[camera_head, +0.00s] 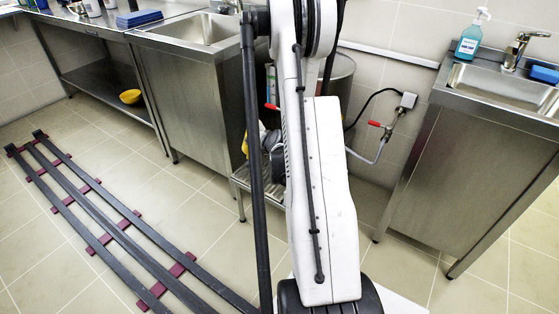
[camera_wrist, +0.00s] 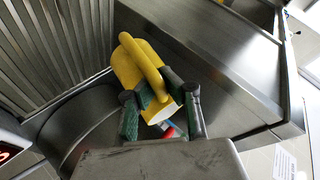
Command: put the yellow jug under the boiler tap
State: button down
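The yellow jug (camera_wrist: 128,68) is between the green-padded fingers of my gripper (camera_wrist: 160,108) in the wrist view. The fingers appear closed on it, and its curved handle faces the camera. In the head view only a yellow sliver of the jug (camera_head: 245,144) shows beside my arm. The boiler, a steel cylinder (camera_head: 342,82), stands on a low rack and is mostly hidden by my arm. A red tap lever (camera_head: 271,106) shows at its left side. In the wrist view a red lever (camera_wrist: 169,133) lies just beyond the jug. The tap spout is hidden.
A steel sink cabinet (camera_head: 185,105) stands to the left of the boiler, another (camera_head: 450,170) to the right. The low slatted rack (camera_head: 241,183) is below the jug. A yellow bowl (camera_head: 130,96) sits on a lower shelf. Dark rails (camera_head: 110,220) lie on the floor.

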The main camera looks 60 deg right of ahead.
jog(key=s+d+f+b, duration=0.1)
jog(key=s+d+f, duration=0.2)
jog(key=d+f, duration=0.7)
jog(key=shift+s+d+f, duration=0.15)
jog(key=shift+d+f, duration=0.1)
jog(key=shift+f, duration=0.05)
jog(key=c, duration=2.4)
grip_release()
jog(key=shift+c, duration=0.2)
jog(key=o, duration=0.6)
jog(key=shift+s+d, duration=0.1)
jog(key=shift+s, duration=0.1)
